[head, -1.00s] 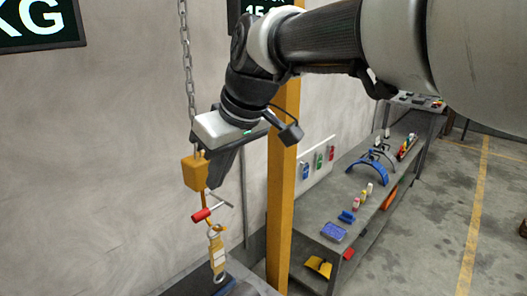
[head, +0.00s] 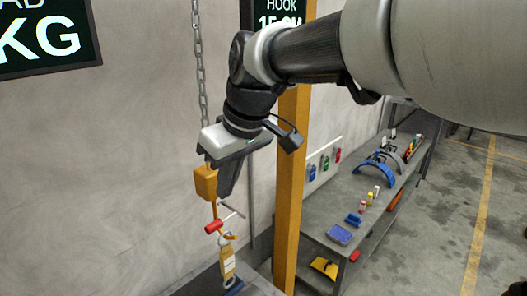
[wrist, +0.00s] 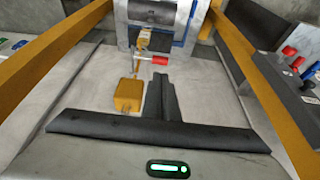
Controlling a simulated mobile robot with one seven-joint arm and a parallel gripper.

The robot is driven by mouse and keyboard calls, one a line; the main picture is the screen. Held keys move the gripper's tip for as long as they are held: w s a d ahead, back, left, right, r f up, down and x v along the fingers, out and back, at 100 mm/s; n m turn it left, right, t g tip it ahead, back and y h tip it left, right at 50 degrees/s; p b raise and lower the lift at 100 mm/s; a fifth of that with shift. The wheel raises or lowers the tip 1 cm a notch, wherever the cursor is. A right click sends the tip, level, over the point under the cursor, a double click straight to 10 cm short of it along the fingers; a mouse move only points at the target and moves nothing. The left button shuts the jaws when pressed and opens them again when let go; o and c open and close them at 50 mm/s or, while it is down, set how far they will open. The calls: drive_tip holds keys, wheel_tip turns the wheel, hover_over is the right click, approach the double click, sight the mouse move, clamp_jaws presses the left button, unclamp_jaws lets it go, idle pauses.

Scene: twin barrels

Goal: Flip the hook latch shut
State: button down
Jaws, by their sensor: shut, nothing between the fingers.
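An orange hook block (head: 205,182) hangs on a chain, with an orange hook below it. A red-ended latch piece (head: 213,227) with a thin pale rod sits beside the hook's shank; whether it closes the hook's mouth is hard to tell. A yellow sling (head: 228,262) with a pale label hangs at the hook by a ring. My gripper (head: 226,193) is shut and empty, pointing down just right of the block and above the latch. In the wrist view, the block (wrist: 129,95) is left of my fingers (wrist: 160,80), and the red latch end (wrist: 160,61) shows just beyond the fingertips.
The chain (head: 199,75) runs up left of my gripper. A yellow post (head: 290,185) stands close on the right. A grey workbench (head: 325,220) with tools and small bottles is beyond it. A dark surface (head: 250,288) lies below the sling.

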sight(215, 225)
drive_tip(key=x, duration=1.1)
drive_tip(key=shift+f, duration=0.15)
